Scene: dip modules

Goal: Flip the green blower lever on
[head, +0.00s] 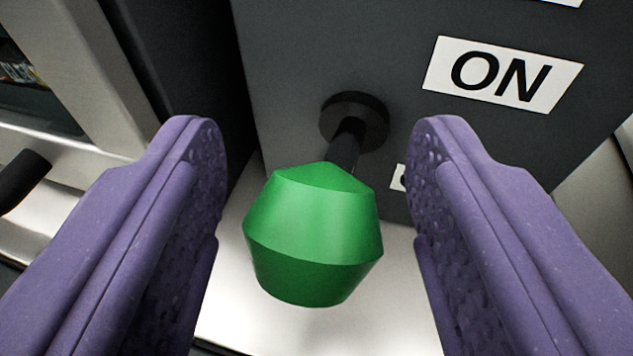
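The green blower lever (313,232) has a faceted green knob on a short black stem (346,146). The stem comes out of a round black collar on a dark grey panel (300,60). The knob hangs below the collar, toward the camera. A white label reading "ON" (502,74) is above and to the right of the collar. My gripper (318,160) is open, with one purple finger on each side of the knob. There is a visible gap between the knob and each finger.
A second, small white label (398,177) is mostly hidden behind the right finger. A black handle (22,178) on a light metal front is at the far left. A pale metal surface (385,290) lies below the panel.

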